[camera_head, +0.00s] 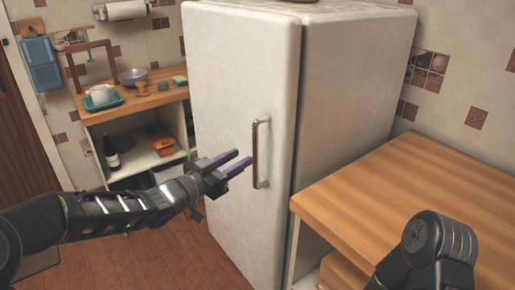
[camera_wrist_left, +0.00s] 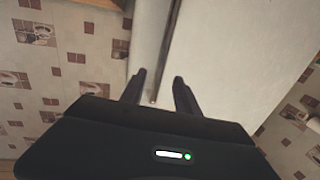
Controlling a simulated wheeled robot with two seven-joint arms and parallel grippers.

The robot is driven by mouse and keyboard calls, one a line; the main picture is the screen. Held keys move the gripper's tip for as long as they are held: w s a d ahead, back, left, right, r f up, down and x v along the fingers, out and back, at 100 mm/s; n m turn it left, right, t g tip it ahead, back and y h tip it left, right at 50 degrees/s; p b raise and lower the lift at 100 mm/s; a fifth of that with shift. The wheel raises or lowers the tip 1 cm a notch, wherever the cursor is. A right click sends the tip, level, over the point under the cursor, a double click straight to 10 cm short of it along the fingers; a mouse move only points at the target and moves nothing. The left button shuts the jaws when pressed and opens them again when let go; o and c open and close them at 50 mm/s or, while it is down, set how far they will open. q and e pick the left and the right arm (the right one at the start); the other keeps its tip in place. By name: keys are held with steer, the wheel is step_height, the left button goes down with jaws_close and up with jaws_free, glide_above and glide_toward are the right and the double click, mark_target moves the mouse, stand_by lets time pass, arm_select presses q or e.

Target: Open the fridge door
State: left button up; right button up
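The white fridge (camera_head: 235,75) stands in the middle of the head view, and its front door looks shut against the body. Its upright handle (camera_head: 256,150) is a dark bar on pale mounts near the door's right edge. My left gripper (camera_head: 243,160) is open and empty, just left of the handle, with its fingers pointing at it. In the left wrist view the handle (camera_wrist_left: 170,45) runs up from between the fingertips (camera_wrist_left: 159,76); I cannot tell whether they touch it. My right gripper is out of view; only part of my right arm shows.
A wooden counter (camera_head: 420,190) stands to the right, close to the fridge's side. Tiled floor (camera_head: 150,262) lies open in front of the fridge.

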mark_target(254, 149)
arm_select(q)
steer(key=x, duration=0.7)
steer(key=shift+w+p, duration=0.15)
steer(key=shift+p, duration=0.2)
steer(key=shift+c, duration=0.6)
jaws_close()
stand_by(0.5)
